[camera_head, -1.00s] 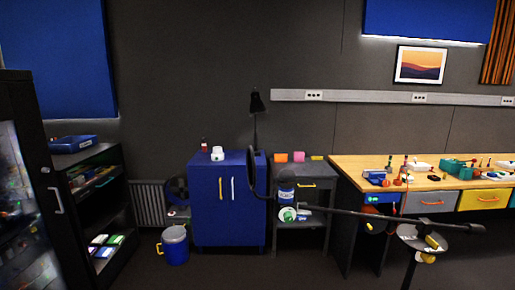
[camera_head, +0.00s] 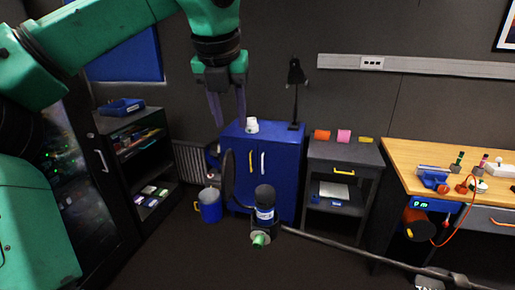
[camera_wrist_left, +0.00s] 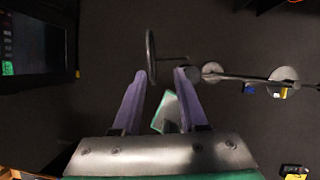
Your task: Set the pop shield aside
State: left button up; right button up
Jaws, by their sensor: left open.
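The pop shield (camera_head: 228,178) is a dark round disc seen nearly edge-on in the head view, in front of the blue cabinet and left of the microphone (camera_head: 265,198). My left gripper (camera_head: 228,112) has two purple fingers pointing down, spread apart and empty. In the head view it appears above the shield. The left wrist view shows the shield as a thin upright ring (camera_wrist_left: 151,50), just beyond and between the open fingertips (camera_wrist_left: 160,77). I cannot tell whether they touch. My right gripper is out of view.
A dark boom (camera_head: 340,243) runs from the microphone toward the lower right. A blue cabinet (camera_head: 284,165) with a lamp (camera_head: 295,75) stands behind, beside a grey side table (camera_head: 345,153). A blue bin (camera_head: 209,205) stands on the floor. A wooden workbench (camera_head: 425,155) is at right.

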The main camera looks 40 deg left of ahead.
pick_arm(q)
jog(key=p, duration=0.1)
send_over(229, 160)
jog(key=s, duration=0.2)
notch_tip(229, 160, down, 6)
jog(key=p+x, duration=0.1)
jog(key=x, duration=0.3)
jog(key=w+p+x, duration=0.1)
jog(key=x, duration=0.2)
jog(key=shift+w+d+f, duration=0.15)
jog(key=shift+f, duration=0.35)
jog(key=shift+a, duration=0.3)
jog(key=shift+d, duration=0.15)
grip_shut()
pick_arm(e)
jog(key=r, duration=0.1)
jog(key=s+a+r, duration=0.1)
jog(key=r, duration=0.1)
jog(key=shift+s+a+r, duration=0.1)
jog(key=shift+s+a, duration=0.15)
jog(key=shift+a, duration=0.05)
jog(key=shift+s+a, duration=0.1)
